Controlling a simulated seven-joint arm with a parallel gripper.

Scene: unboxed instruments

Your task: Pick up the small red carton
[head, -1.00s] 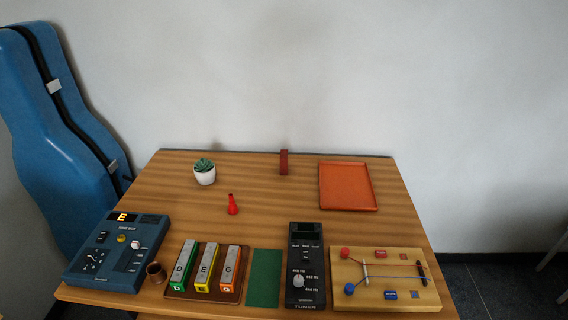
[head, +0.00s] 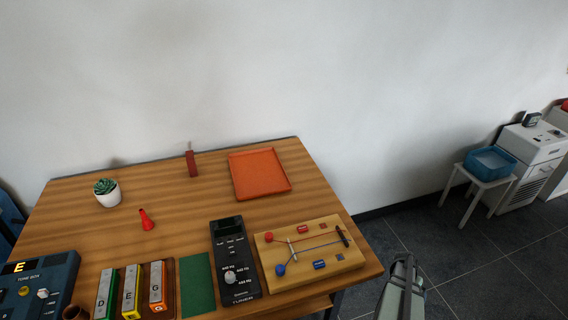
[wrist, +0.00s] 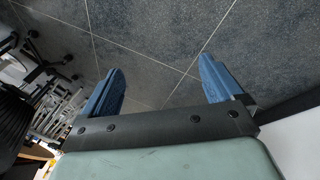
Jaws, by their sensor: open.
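The small red carton (head: 191,164) stands upright near the back edge of the wooden table, left of the orange tray, in the head view. Part of my arm shows at the lower right of the head view, off the table's right side and well away from the carton. In the wrist view my gripper (wrist: 161,88) is open, its two blue fingers wide apart with nothing between them. Dark floor tiles lie beyond the fingers. The carton is not in the wrist view.
The orange tray (head: 260,174) lies right of the carton. A black tuner (head: 234,262), a string board (head: 310,252) and chime bars (head: 131,290) line the front. A stool with a blue bin (head: 490,163) stands right.

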